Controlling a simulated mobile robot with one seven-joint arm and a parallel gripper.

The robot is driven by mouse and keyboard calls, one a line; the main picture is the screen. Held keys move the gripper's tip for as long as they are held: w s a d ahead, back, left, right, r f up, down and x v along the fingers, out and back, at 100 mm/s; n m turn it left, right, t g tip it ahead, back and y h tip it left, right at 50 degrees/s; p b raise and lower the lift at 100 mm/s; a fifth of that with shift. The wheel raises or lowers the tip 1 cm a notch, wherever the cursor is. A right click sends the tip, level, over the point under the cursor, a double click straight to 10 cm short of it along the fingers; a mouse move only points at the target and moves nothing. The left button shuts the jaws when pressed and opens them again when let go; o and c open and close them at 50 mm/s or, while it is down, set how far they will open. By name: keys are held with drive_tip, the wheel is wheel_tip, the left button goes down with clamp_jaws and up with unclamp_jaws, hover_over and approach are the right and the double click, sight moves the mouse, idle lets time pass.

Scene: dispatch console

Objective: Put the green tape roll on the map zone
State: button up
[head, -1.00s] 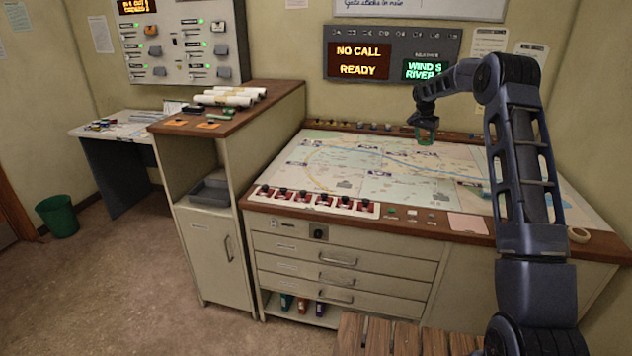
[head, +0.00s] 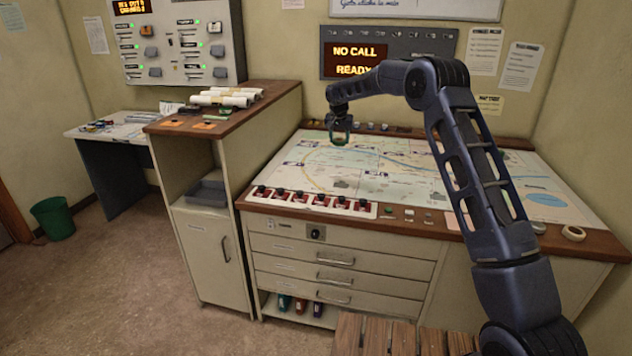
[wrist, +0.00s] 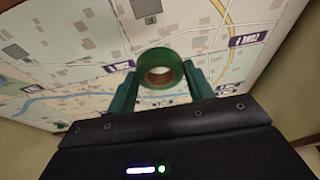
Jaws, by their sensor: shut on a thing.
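The green tape roll (wrist: 160,54) is held between the two green fingers of my gripper (wrist: 160,82) in the wrist view, its round hole facing the camera. In the head view my gripper (head: 339,141) hangs over the back left part of the map (head: 345,180) on the sloped console top. The map shows behind the roll in the wrist view, with blue lines and dark labels. The roll's gap above the map is hard to judge. In the head view the roll is small and hard to separate from the fingers.
A cream tape roll (head: 574,233) lies at the console's right front edge. Red-based switches (head: 312,199) line the left front edge. A taller cabinet with white paper rolls (head: 222,99) stands at left. A display panel (head: 352,55) hangs behind. Much of the map is clear.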

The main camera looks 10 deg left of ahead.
sight(337, 184)
wheel_tip(337, 184, down, 20)
drive_tip(key=shift+a+r, duration=0.1)
idle(0.5)
drive_tip(key=o, duration=1)
drive_tip(key=shift+f, duration=0.2)
drive_tip(key=shift+c, duration=0.2)
